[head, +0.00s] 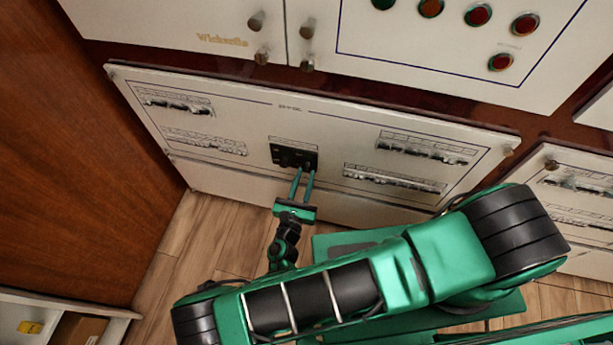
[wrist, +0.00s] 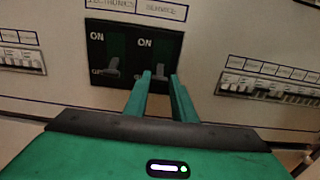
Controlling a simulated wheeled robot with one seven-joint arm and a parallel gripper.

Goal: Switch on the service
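A black panel (head: 293,156) with two switches sits in the middle of the white breaker board. In the wrist view its right switch (wrist: 160,72) is under the label SERVICE, and its left switch (wrist: 112,69) is under a label ending in "CTRONICS". Both levers point down, at the end away from the ON marks. My gripper (head: 304,171) is in front of the panel, fingers towards it. In the wrist view the fingertips (wrist: 160,77) are apart, with the service lever seen between them. Whether they touch it, I cannot tell.
Rows of small breakers flank the panel, left (head: 205,141) and right (head: 395,180). Above are cabinet doors with metal knobs and a panel with several round lamps (head: 478,15). A brown wooden wall (head: 70,150) stands at the left. Wood floor lies below.

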